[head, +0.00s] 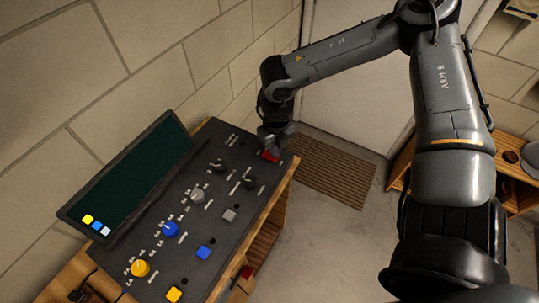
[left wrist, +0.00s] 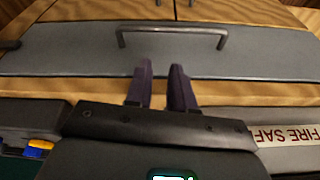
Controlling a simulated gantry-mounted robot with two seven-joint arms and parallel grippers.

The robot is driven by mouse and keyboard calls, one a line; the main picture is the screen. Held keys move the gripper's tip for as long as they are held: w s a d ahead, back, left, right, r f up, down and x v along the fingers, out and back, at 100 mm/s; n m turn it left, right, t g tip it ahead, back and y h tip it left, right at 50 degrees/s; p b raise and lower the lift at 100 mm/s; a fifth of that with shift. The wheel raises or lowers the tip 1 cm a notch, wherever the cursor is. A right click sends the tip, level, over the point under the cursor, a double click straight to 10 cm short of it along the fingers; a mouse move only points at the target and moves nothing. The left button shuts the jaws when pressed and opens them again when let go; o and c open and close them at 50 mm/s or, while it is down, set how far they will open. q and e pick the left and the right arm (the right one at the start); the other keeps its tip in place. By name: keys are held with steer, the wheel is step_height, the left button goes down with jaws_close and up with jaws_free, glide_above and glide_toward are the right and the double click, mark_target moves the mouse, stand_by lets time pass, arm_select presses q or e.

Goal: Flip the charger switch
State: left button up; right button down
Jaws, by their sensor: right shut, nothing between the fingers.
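The charger panel (head: 185,228) is a dark console with rows of knobs and square buttons along the left wall. A red switch (head: 269,156) sits near its far right end, partly hidden by my right gripper. My right gripper (head: 272,148) is shut and empty. It points down at the red switch, very close to it; I cannot tell whether they touch. In the left wrist view my left gripper (left wrist: 161,75) has its two dark fingers a little apart with nothing between them. It faces a grey surface with a metal handle (left wrist: 172,32).
A dark screen (head: 130,175) with coloured squares stands behind the knobs. Yellow (head: 140,268), blue (head: 170,230), grey (head: 197,195) and black (head: 219,166) knobs line the panel. A brown mat (head: 325,170) lies on the floor. A wooden shelf (head: 402,160) is at right.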

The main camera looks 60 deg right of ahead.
steer(key=shift+f+b, duration=0.75)
stand_by(0.3)
steer(key=shift+r+p, duration=0.75)
steer(key=shift+r, duration=0.5)
steer(key=shift+r+p, duration=1.3)
steer(key=shift+r, duration=0.95)
